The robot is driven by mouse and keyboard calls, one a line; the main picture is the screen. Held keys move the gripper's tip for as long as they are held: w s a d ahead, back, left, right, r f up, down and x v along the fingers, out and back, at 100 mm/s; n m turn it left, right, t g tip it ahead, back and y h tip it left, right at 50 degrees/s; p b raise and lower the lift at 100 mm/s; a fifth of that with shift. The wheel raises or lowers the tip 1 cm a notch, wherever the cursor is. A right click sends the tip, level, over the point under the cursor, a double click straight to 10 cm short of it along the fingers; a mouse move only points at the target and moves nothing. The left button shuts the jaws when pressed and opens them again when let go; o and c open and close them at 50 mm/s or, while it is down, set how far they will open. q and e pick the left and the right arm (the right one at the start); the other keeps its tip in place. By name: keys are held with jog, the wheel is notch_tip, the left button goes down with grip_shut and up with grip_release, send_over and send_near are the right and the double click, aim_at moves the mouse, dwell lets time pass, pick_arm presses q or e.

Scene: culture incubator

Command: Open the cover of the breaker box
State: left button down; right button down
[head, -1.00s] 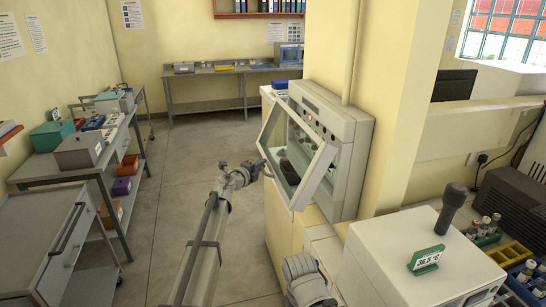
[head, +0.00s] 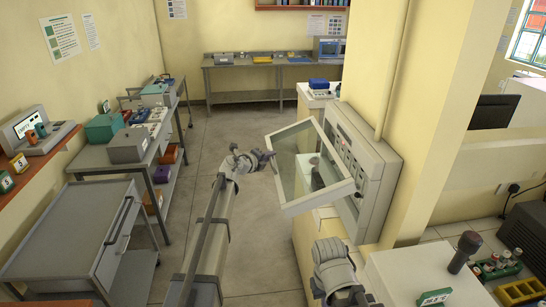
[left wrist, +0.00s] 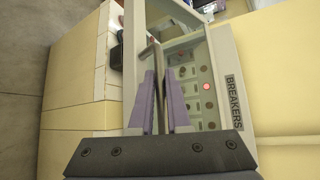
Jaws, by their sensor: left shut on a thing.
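The breaker box (head: 369,190) is a grey box on the yellow wall, right of centre in the head view. Its glazed, grey-framed cover (head: 322,198) stands swung well out from the box, towards the left. My left gripper (head: 268,157) is at the cover's outer edge. In the left wrist view, the purple fingers of my left gripper (left wrist: 160,108) are shut on the cover's bar handle (left wrist: 157,65). The box's BREAKERS label (left wrist: 234,101), buttons and a lit red lamp (left wrist: 208,87) show behind. My right arm shows at the bottom, but its gripper is out of sight.
A grey bench (head: 78,235) and a shelf table with boxes (head: 127,146) stand along the left. A white-topped machine (head: 415,275) is at the lower right. The floor (head: 262,235) between them is clear. A long bench (head: 230,81) is at the back.

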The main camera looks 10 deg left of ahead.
pick_arm(q)
jog(key=shift+a+r+p, duration=0.1)
jog(key=shift+r+p, duration=0.5)
jog(key=shift+r, duration=0.3)
jog(key=c, duration=0.9)
grip_release()
jog(key=shift+s, duration=0.1)
jog(key=p+v, duration=0.2)
jog(key=v, duration=0.5)
jog(key=shift+s+a, duration=0.2)
jog(key=shift+s, duration=0.1)
